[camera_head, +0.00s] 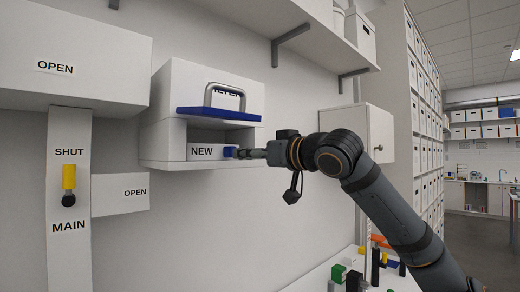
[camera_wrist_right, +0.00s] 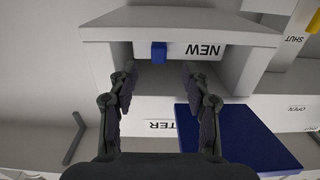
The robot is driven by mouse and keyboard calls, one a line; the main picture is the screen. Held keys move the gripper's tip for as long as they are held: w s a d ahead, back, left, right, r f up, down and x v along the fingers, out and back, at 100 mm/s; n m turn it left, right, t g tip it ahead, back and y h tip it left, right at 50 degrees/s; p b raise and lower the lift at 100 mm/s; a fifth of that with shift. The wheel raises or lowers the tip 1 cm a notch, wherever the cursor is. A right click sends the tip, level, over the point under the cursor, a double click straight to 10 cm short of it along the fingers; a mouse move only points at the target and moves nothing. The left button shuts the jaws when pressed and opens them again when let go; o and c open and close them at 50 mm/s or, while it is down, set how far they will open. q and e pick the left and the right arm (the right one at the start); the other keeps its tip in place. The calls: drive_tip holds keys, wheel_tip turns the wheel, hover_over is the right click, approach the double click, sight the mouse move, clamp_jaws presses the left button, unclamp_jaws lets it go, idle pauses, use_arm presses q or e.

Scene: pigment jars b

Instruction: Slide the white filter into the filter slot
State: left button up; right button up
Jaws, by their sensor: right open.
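The white filter (camera_head: 201,152), a white block marked NEW with a blue tab (camera_head: 229,152), sits in the open lower compartment of the white wall box. In the wrist view, which is upside down, the filter (camera_wrist_right: 190,50) and its tab (camera_wrist_right: 159,52) show beyond my right fingertips. My right gripper (camera_wrist_right: 159,78) is open and empty, its fingers lined up on either side of the tab. In the head view the right gripper (camera_head: 247,153) is close to the tab. My left gripper is out of view.
A blue plate (camera_head: 219,114) with a grey handle (camera_head: 225,93) juts out above the compartment. Panels marked OPEN, SHUT and MAIN, with a yellow lever (camera_head: 69,177), are at left. A small cabinet (camera_head: 365,130) and a bench with coloured items are at right.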

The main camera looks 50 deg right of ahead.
sight(209, 152)
drive_tip(key=w+p, duration=0.1)
drive_tip(key=w, duration=0.1)
drive_tip(key=w+p, duration=0.2)
drive_tip(key=w, duration=0.1)
drive_tip(key=w+d+p, duration=0.1)
drive_tip(key=w, duration=0.1)
drive_tip(key=shift+w+p, duration=0.3)
drive_tip(key=shift+p, duration=0.1)
clamp_jaws()
